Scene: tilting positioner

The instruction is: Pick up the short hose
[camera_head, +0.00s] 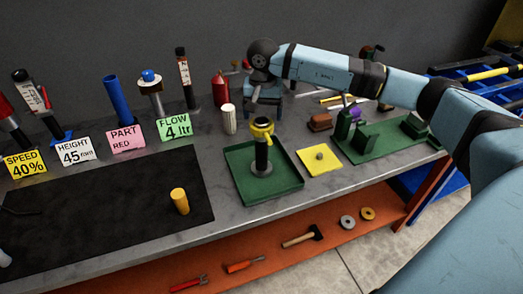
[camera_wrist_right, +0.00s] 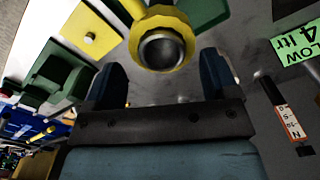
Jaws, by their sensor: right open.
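No piece is plainly recognisable as the short hose. Tube-like pieces are a blue tube (camera_head: 117,98) standing at the back left and a short yellow cylinder (camera_head: 180,201) upright on the black mat. My right gripper (camera_head: 262,108) points down behind the black stand with a yellow collar (camera_head: 262,130). In the wrist view its two blue fingers (camera_wrist_right: 163,82) are apart, with nothing between them. The yellow collar (camera_wrist_right: 187,22), around a round grey opening, lies just beyond the fingertips.
The stand is in a green tray (camera_head: 262,198). A yellow pad (camera_head: 335,165) and green fixture (camera_head: 385,145) lie to its right. Cards and upright tools line the back left. A white ribbed cylinder (camera_head: 229,120) stands near the gripper. The black mat (camera_head: 100,215) is mostly clear.

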